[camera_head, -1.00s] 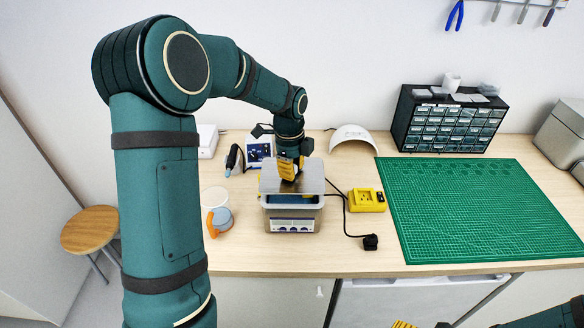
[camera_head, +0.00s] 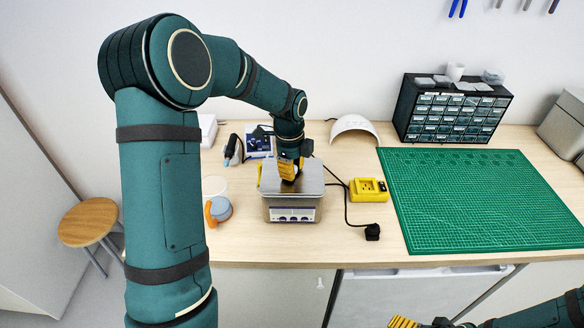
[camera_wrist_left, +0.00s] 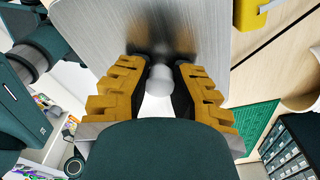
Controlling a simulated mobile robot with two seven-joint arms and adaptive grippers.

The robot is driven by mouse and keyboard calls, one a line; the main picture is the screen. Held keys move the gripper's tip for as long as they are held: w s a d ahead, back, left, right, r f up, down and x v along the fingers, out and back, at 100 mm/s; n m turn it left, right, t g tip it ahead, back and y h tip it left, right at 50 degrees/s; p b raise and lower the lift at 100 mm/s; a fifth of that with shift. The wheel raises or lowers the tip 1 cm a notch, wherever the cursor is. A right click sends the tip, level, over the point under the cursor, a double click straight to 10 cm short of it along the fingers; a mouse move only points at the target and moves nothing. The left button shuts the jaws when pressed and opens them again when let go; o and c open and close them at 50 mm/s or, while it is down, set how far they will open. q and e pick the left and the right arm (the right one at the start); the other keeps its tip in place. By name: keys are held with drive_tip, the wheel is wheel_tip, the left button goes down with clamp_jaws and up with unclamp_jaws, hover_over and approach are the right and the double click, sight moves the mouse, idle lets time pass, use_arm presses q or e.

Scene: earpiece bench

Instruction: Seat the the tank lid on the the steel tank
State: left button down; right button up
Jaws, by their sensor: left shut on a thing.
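In the head view the lid looks level and covers the tank's opening. My left gripper (camera_head: 289,172) is above the lid's middle, shut on its pale round knob. In the left wrist view the yellow fingers (camera_wrist_left: 160,85) sit on both sides of the knob (camera_wrist_left: 160,76), with the lid plate (camera_wrist_left: 110,38) beyond. The lid's far edge is partly hidden by the gripper. My right gripper (camera_head: 405,322) is at the bottom edge, mostly cut off.
A yellow charger-like block (camera_head: 368,190) with a black cable stands right of the tank. A blue-and-orange round item (camera_head: 218,210) lies left of it. A green cutting mat (camera_head: 480,200) and a drawer cabinet (camera_head: 455,110) are further right.

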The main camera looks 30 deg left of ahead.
use_arm(q)
drive_tip(key=c, duration=0.9)
unclamp_jaws()
wheel_tip(320, 180, up, 12)
drive_tip(key=shift+a, duration=0.25)
drive_tip(key=shift+s, duration=0.1)
